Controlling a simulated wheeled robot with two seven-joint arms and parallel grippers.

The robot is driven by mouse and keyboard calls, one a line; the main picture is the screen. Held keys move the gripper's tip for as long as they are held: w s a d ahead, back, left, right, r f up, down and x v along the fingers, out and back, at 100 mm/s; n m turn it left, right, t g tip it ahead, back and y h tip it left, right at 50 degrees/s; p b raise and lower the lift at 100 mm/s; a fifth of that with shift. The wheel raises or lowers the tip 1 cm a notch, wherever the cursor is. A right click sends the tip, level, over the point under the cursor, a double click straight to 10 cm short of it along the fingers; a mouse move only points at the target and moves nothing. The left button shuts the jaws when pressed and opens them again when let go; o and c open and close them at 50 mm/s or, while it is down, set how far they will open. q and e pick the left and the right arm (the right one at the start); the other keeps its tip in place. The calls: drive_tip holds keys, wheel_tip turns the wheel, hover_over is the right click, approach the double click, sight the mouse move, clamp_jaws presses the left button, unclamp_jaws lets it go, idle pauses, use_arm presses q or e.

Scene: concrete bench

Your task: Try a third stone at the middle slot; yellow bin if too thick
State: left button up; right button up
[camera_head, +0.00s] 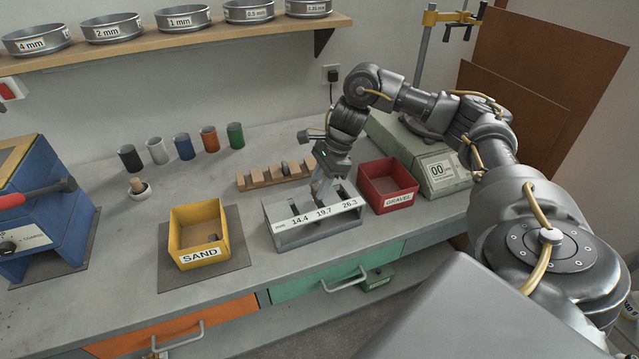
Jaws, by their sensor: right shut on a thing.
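The grey slot gauge (290,236) stands on the bench, its white strip marked 14.4, 19.7 and 26.3. My right gripper (322,192) points down at the gauge, behind the strip near the middle mark. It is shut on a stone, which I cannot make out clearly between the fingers. The yellow bin (186,240), labelled SAND, sits left of the gauge with a dark stone (213,238) inside. My left gripper is not in view.
A red bin (385,203) labelled GRAVEL stands right of the gauge, beside a green scale (440,187). A blue machine (45,225) is at far left.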

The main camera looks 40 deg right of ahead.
sight(319, 185)
drive_tip(key=shift+f+b, duration=0.45)
drive_tip(key=shift+f, duration=0.1)
idle(0.5)
drive_tip(key=shift+r, duration=0.1)
idle(0.3)
drive_tip(key=shift+r+p, duration=3.35)
drive_tip(key=shift+r, duration=0.15)
drive_tip(key=shift+a, duration=0.1)
